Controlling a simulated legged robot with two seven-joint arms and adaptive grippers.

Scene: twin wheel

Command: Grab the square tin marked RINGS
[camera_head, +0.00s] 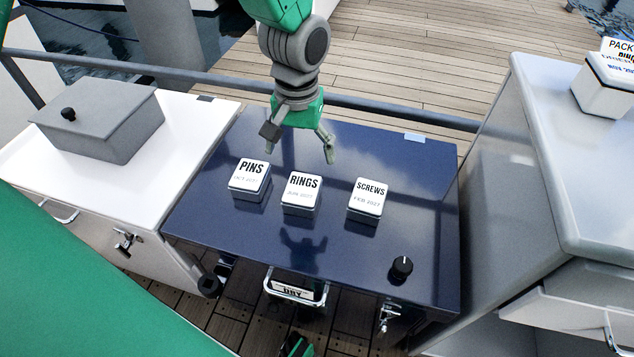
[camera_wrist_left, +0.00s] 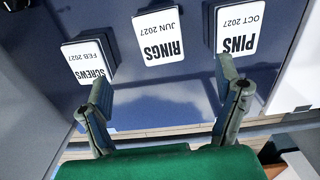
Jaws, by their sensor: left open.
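The square white tin marked RINGS (camera_head: 302,193) stands on the dark blue tabletop (camera_head: 420,250), between the PINS tin (camera_head: 249,178) and the SCREWS tin (camera_head: 367,200). My left gripper (camera_head: 298,150) is open and empty, above and behind the RINGS tin, fingers pointing down. In the left wrist view the RINGS tin (camera_wrist_left: 162,36) shows upside down, beyond the gap between the open fingers (camera_wrist_left: 165,88). The PINS tin (camera_wrist_left: 237,30) is at right there and the SCREWS tin (camera_wrist_left: 88,62) at left. The fingers touch no tin that I can see. My right gripper is not in view.
A grey lidded box (camera_head: 100,120) sits on the white cabinet at left. A black knob (camera_head: 401,267) stands near the table's front right. A tall grey cabinet (camera_head: 530,190) bounds the right side, with another white tin (camera_head: 605,85) on top. A rail runs behind the table.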

